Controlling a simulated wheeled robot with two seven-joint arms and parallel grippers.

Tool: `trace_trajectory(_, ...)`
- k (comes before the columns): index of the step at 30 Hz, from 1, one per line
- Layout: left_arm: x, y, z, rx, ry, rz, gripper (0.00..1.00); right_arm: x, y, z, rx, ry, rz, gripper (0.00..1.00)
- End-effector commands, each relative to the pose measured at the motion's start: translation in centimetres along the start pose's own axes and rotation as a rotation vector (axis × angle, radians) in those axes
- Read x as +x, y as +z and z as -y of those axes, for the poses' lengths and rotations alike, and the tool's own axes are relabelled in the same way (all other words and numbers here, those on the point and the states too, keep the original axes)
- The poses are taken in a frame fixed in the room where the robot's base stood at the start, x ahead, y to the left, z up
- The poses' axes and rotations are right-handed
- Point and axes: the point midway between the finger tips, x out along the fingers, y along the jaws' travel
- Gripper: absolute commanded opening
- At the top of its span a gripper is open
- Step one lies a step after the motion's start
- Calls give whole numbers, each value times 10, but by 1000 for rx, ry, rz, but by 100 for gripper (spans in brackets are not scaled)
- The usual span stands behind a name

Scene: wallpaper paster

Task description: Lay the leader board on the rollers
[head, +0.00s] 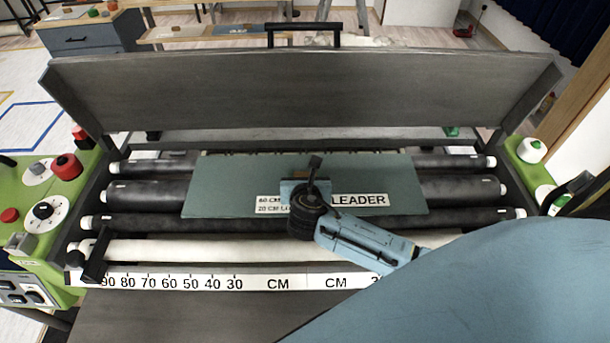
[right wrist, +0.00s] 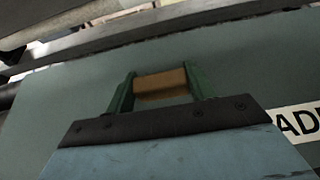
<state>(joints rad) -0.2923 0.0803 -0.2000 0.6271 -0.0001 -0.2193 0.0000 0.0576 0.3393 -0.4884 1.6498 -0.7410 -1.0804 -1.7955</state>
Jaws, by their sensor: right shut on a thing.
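The leader board (head: 235,185) is a flat grey-green panel with a white label reading LEADER. In the head view it lies over the dark rollers (head: 145,192) at the middle of the machine; I cannot tell whether it touches them everywhere. My right gripper (head: 298,182) is above the board's middle. In the right wrist view its green fingers (right wrist: 160,92) are shut on the brown grip block (right wrist: 162,83) of the board. The gripper and wrist hide part of the label. My left gripper is not in view.
A raised grey cover (head: 300,95) with a black handle (head: 303,35) stands behind the rollers. A white roller (head: 180,250) and a centimetre scale (head: 190,281) run along the front. Green side panels with knobs (head: 66,167) flank the machine.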

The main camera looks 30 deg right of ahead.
Motion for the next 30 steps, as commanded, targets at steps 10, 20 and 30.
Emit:
trace_trajectory(10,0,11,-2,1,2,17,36,1,-2,0,0,0,0,76)
trace_trajectory(20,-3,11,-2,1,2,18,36,-11,1,0,-2,2,-1,76)
trace_trajectory(30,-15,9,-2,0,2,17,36,-82,1,0,1,2,-1,76)
